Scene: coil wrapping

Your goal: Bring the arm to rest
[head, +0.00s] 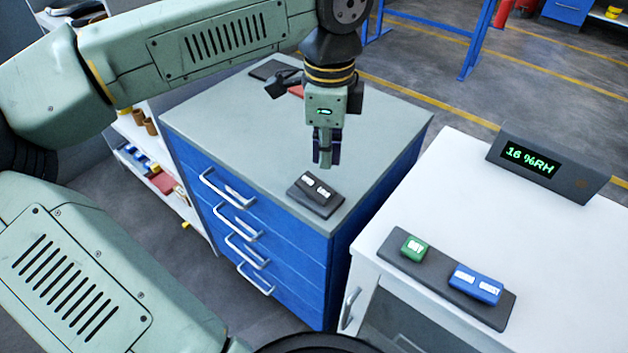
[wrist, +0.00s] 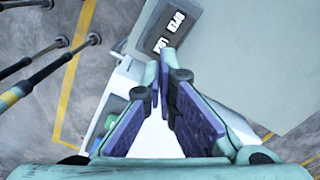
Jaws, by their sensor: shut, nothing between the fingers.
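My gripper (head: 326,160) hangs over the front part of the grey top of the blue drawer cabinet (head: 270,225), fingers pointing down. Its fingers are shut with nothing between them. In the wrist view the two purple-lined fingers (wrist: 165,85) converge at their tips. The pale green arm reaches in from the left, raised above the cabinet. A dark panel (head: 316,208) with two white-labelled keys lies just below and in front of the fingertips, apart from them. In the wrist view this panel (wrist: 152,42) reads "OPEN" on one key; the other label is partly hidden.
On the right, a white cabinet (head: 415,195) carries a dark strip (head: 450,268) with a green key and a blue two-label block, and a display (head: 545,165) reading "16 %RH". A dark flat item and a red one lie at the grey top's back. Shelves (head: 150,160) stand left.

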